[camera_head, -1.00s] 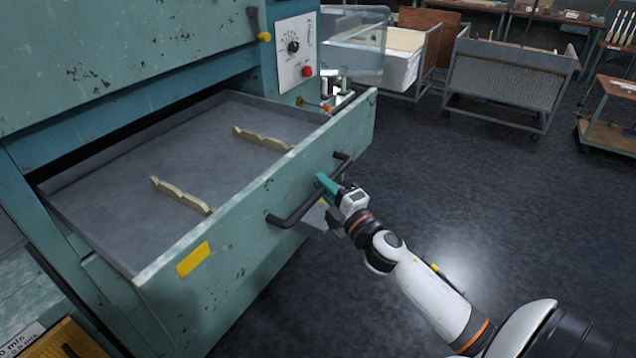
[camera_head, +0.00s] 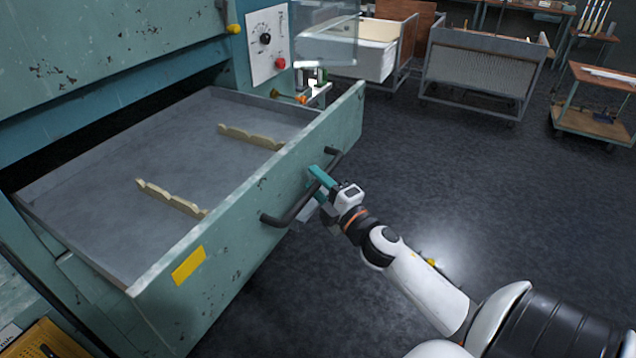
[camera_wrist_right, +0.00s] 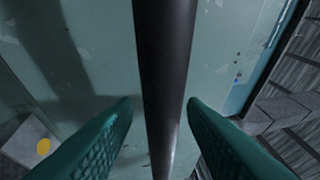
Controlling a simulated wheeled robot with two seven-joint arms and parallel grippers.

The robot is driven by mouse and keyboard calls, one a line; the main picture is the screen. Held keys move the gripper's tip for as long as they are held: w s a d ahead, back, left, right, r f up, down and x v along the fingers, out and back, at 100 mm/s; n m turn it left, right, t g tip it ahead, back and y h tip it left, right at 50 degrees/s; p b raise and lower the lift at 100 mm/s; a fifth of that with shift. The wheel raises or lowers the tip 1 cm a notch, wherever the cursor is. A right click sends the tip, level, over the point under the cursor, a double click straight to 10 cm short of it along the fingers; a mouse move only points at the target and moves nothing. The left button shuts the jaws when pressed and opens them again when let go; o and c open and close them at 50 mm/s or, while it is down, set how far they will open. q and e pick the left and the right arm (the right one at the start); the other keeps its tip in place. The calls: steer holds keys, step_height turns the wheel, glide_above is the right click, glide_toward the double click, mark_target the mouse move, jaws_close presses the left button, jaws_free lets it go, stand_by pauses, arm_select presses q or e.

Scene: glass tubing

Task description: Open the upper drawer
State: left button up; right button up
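The upper drawer (camera_head: 335,125) of the teal cabinet is pulled well out, its grey inside showing. Its dark bar handle (camera_head: 288,213) runs along the front panel. My right gripper (camera_head: 314,181) is at the far part of the handle, with one finger on each side of the bar. In the right wrist view the handle (camera_wrist_right: 165,60) passes between the teal fingertips (camera_wrist_right: 160,102), with narrow gaps beside it, so the gripper looks open around it. My left gripper is not in view.
Two notched wooden strips (camera_head: 251,136) lie in the drawer. A control panel (camera_head: 267,45) with a red button is on the cabinet beside the opening. Carts (camera_head: 478,68) stand at the back. The dark floor (camera_head: 480,180) to the right is clear.

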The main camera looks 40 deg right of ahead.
steer(key=shift+s+f, duration=0.1)
steer(key=shift+s, duration=0.15)
steer(key=s+f+b, duration=0.2)
steer(key=s+b, duration=0.1)
steer(key=s, duration=0.8)
steer(key=shift+s+b, duration=0.2)
steer(key=shift+b, duration=0.1)
